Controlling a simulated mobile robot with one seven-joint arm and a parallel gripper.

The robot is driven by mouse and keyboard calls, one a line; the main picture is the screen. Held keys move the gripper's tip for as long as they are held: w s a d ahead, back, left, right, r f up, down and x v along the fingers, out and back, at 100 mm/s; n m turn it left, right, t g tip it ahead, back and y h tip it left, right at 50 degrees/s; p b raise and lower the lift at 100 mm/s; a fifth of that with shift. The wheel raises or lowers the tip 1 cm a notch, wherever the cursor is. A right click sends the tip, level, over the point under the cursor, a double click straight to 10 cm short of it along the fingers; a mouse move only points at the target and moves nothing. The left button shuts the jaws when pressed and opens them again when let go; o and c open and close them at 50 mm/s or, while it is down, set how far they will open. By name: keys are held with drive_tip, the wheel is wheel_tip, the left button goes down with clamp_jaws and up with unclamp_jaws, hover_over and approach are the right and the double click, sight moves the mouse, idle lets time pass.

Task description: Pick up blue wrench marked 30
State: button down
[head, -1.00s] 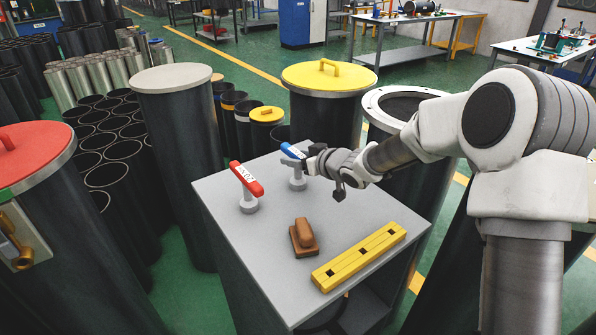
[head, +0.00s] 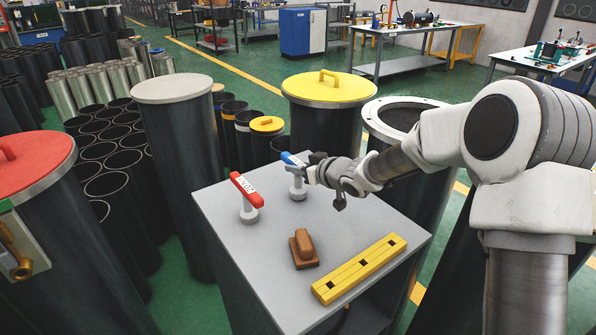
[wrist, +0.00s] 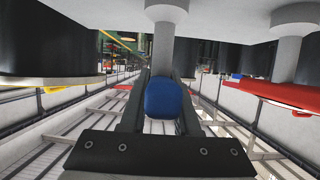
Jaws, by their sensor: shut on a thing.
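My gripper also shows in the head view (head: 310,169), reaching in from the right and shut on the wrench. The fingers hide part of the wrench, and its number cannot be read. The stand's grey post (wrist: 163,45) shows behind the blue end in the wrist view.
A red wrench (head: 245,188) on its own stand is to the left. A brown block with a handle (head: 303,250) and a yellow slotted bar (head: 360,267) lie towards the front of the grey table (head: 265,275). Tall dark cylinders surround the table, one with a yellow lid (head: 325,88).

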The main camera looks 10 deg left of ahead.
drive_tip(key=r, duration=0.2)
drive_tip(key=r+p, duration=0.1)
drive_tip(key=r, duration=0.1)
drive_tip(key=shift+w+d+r, duration=0.1)
drive_tip(key=shift+d+r, duration=0.05)
drive_tip(key=shift+d, duration=0.05)
drive_tip(key=w+d+r+p, duration=0.1)
drive_tip(key=d+r+p, duration=0.4)
drive_tip(key=d, duration=0.6)
drive_tip(key=shift+w+r, duration=0.15)
drive_tip(key=shift+r, duration=0.5)
